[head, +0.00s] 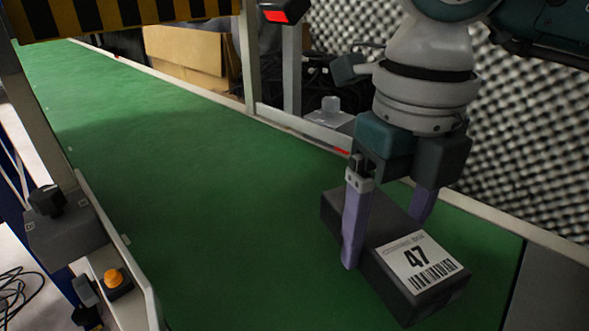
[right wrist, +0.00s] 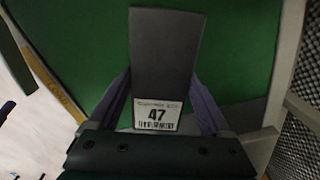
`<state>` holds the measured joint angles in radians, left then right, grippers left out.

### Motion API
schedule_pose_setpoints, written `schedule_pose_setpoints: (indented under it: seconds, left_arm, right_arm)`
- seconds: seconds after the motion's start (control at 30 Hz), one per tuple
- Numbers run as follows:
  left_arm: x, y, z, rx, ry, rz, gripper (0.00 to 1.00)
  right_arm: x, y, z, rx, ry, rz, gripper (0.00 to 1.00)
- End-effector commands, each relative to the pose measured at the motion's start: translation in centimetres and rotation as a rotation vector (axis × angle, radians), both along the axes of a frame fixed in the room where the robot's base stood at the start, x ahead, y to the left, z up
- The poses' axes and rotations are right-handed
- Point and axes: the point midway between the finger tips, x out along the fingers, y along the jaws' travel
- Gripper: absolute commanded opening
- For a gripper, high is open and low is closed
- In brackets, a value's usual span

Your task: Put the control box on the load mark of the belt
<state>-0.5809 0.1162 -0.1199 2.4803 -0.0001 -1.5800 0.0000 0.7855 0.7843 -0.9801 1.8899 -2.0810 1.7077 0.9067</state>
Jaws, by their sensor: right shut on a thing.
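The control box (head: 390,256) is a long dark grey block with a white label reading 47. My right gripper (head: 387,240) is shut on it, with one purple finger along each long side. In the right wrist view the control box (right wrist: 163,60) lies between both fingers, label end nearest the palm. The box is over the near right part of the green belt (head: 190,170); I cannot tell whether it touches the belt. A small red mark (head: 342,151) shows at the belt's right edge; I cannot tell whether it is the load mark. My left gripper is not in view.
A black and yellow striped beam (head: 120,14) crosses the far end of the belt. A grey switch box (head: 66,232) and an orange button (head: 113,278) are by the left rail. Grey foam walls (head: 340,60) stand behind on the right. The belt's middle is clear.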

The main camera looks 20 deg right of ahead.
Motion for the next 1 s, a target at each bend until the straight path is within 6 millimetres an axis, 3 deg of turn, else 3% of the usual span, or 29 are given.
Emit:
schedule_pose_setpoints:
  seconds: [0.2, 0.6, 0.63, 0.8, 1.0]
  left_arm:
    - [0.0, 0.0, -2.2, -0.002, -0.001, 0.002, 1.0]
    - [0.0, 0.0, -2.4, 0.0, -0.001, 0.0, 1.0]
    - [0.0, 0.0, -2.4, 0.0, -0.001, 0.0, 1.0]
    - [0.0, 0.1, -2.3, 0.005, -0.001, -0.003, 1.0]
    - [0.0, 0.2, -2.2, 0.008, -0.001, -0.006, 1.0]
  right_arm:
    - [-0.1, 0.0, -3.8, 0.0, 0.002, 0.0, 0.03]
    - [0.0, 0.0, -4.2, 0.001, 0.0, 0.001, 0.03]
    - [0.0, 0.0, -4.2, 0.001, 0.001, 0.001, 0.83]
    - [0.0, 0.0, -4.1, 0.0, 0.001, 0.001, 1.0]
    - [0.0, 0.0, -4.0, 0.0, 0.001, 0.001, 1.0]
